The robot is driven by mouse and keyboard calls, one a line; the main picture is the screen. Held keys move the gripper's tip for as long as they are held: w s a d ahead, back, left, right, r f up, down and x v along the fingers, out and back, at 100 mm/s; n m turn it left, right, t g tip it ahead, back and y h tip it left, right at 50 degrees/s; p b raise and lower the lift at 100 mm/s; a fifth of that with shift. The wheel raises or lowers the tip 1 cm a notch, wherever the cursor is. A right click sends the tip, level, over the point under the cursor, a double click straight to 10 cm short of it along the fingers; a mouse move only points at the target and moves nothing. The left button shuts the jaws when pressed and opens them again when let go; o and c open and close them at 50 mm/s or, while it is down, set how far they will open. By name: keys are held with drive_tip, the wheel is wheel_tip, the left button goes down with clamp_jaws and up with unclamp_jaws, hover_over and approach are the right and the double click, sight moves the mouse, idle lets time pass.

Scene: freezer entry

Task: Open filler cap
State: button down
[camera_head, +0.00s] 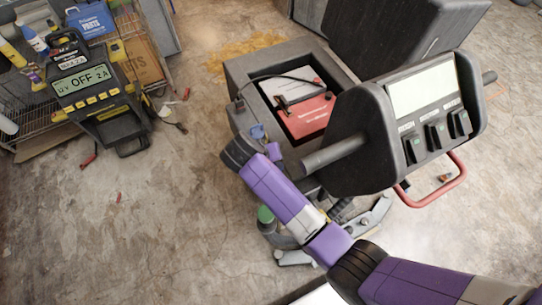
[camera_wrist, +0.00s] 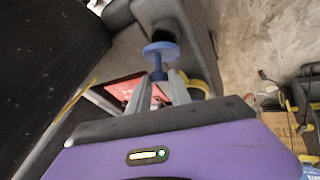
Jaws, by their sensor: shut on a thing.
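The blue filler cap (camera_wrist: 160,51), a round disc with a stem, shows in the wrist view in front of a dark round opening (camera_wrist: 165,29) in the grey machine body. My gripper (camera_wrist: 158,82) is shut on the cap's stem, one finger on each side. I cannot tell whether the cap still touches the rim of the opening. In the head view the cap (camera_head: 258,131) is a small blue patch beside the grey housing (camera_head: 243,92), just beyond my purple wrist. The fingers are mostly hidden there by my arm.
A black control panel (camera_head: 365,140) with a screen, switches and a grey bar stands close to the right of my arm. A red handle (camera_head: 440,186) is below it. Open concrete floor lies between.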

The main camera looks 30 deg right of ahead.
drive_tip(key=shift+w+r, duration=0.2)
drive_tip(key=shift+w, duration=0.2)
drive_tip(key=shift+w+f+b, duration=0.25)
drive_tip(key=shift+w+b, duration=0.3)
drive_tip(key=shift+w, duration=0.75)
drive_tip(key=shift+w+f+b, duration=0.2)
drive_tip(key=shift+w+b, duration=0.3)
drive_tip(key=shift+w, duration=0.75)
drive_tip(key=shift+w+a+f+b, duration=0.15)
drive_tip(key=shift+w+f+b, duration=0.3)
drive_tip(key=shift+w+b, duration=0.1)
drive_tip(key=shift+s+a+f, duration=0.1)
drive_tip(key=shift+s+f, duration=0.05)
drive_tip(key=shift+f, duration=0.1)
drive_tip(key=c, duration=1.2)
unclamp_jaws()
drive_tip(key=shift+c, duration=0.2)
drive_tip(key=shift+o, duration=0.3)
drive_tip(key=shift+r, duration=0.15)
